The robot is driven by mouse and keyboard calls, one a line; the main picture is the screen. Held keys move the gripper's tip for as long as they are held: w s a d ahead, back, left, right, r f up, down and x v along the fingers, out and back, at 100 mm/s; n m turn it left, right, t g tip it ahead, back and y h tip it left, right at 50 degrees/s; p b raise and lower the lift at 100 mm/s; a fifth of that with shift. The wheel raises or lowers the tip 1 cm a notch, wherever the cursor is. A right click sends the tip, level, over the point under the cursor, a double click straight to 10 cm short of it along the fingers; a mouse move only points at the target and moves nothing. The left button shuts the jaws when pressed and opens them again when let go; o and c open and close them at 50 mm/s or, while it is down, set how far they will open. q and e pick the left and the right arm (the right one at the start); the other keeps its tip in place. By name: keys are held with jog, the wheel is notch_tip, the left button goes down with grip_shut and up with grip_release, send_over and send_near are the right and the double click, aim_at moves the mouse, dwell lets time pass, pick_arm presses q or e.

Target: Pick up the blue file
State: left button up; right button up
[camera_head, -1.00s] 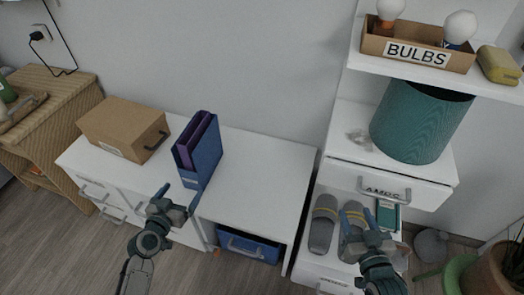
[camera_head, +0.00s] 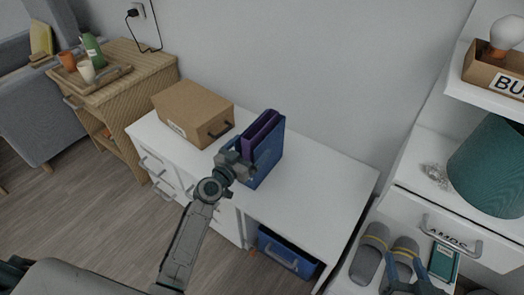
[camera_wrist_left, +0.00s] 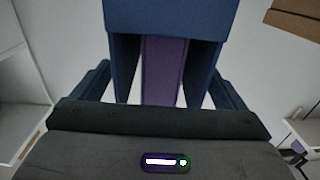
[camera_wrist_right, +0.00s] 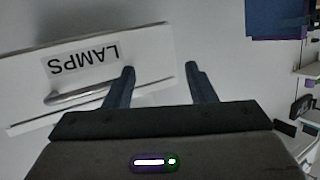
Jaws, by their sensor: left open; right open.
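The blue file (camera_head: 268,155) stands upright on the white desk (camera_head: 320,185), beside the cardboard box, with a purple folder (camera_head: 262,128) inside. My left gripper (camera_head: 243,166) is at its near left side and hides part of it. In the left wrist view the blue file (camera_wrist_left: 165,18) fills the upper middle, with the purple folder between its walls. The open left fingers (camera_wrist_left: 158,85) show on either side of it; no contact is clear. My right gripper (camera_head: 408,280) is open and empty at the bottom edge, near the drawer labelled LAMPS (camera_wrist_right: 145,72).
A cardboard box (camera_head: 192,112) stands left of the file. The desk right of the file is clear.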

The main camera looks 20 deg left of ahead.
pick_arm(q)
jog(key=shift+x, duration=1.55)
pick_arm(e)
jog(key=shift+s+a+f+g, duration=0.1)
jog(key=shift+s+f+g, duration=0.25)
jog(key=shift+f, duration=0.15)
jog(key=shift+s+f+g, duration=0.25)
jog(key=shift+f+g, duration=0.1)
jog(key=shift+f, duration=0.1)
pick_arm(q)
jog(key=shift+c, duration=0.2)
jog(key=c, duration=1.5)
jog(key=shift+o, duration=0.2)
jog(key=shift+r, duration=0.2)
